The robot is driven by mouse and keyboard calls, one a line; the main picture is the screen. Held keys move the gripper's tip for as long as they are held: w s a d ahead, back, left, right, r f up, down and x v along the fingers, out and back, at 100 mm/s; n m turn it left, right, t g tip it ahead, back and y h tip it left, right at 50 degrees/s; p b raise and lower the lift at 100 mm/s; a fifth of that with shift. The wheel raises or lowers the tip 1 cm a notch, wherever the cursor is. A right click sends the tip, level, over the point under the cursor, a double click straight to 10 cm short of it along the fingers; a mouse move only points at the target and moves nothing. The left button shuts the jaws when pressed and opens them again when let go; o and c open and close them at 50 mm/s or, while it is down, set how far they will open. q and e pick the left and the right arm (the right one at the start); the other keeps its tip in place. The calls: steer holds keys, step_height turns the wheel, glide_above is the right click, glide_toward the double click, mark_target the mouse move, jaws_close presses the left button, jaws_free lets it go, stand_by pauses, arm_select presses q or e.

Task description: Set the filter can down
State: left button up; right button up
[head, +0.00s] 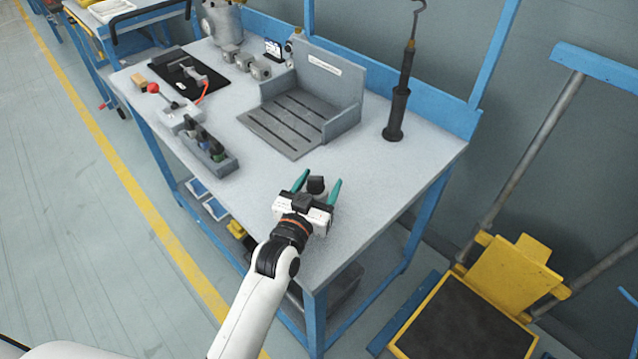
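My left gripper (318,183) is above the front right part of the bench (385,175), its two teal fingers spread apart and pointing toward the back. A small dark-topped round object (317,185), which looks like the filter can, shows between the fingers. Narrow gaps seem to show on both sides of it. The gripper body hides its lower part, so I cannot tell whether it rests on the bench. My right gripper is out of view.
A grey slotted fixture (285,125) with raised walls stands behind the gripper. A black upright tool (396,115) stands at the back right. A grey bin (207,150) and a red-knobbed lever (170,105) are left. The bench surface around the gripper is clear.

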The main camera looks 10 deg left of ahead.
arm_select(q)
steer(key=shift+o, duration=0.3)
steer(key=shift+r, duration=0.15)
steer(key=s, duration=0.4)
steer(key=s+a, duration=0.1)
steer(key=s, duration=0.3)
steer(key=s+a, duration=0.1)
steer(key=s, duration=0.2)
steer(key=shift+s+a, duration=0.15)
steer(key=shift+s, duration=0.25)
